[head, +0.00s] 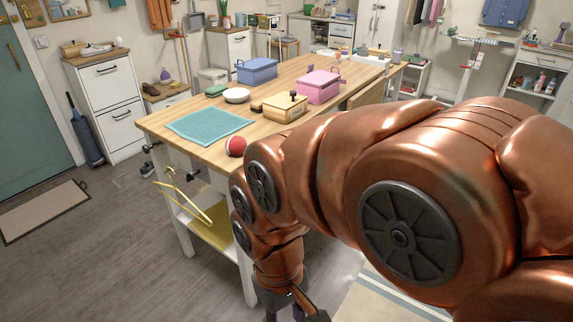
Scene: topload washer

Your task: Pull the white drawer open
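Another white drawer unit (240,46) stands behind the table, and a further one (341,30) is at the back; I cannot tell which drawer the task means. My gripper (285,313) points down in front of the table at the bottom edge, partly cut off and far from these drawers. Its fingers are too hidden to tell open from shut.
A wooden table (190,92) holds a teal cloth (208,125), a red ball (236,146), a wooden box (285,109), a pink box (318,87) and a blue box (257,71). Floor (110,240) at left is mostly clear.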

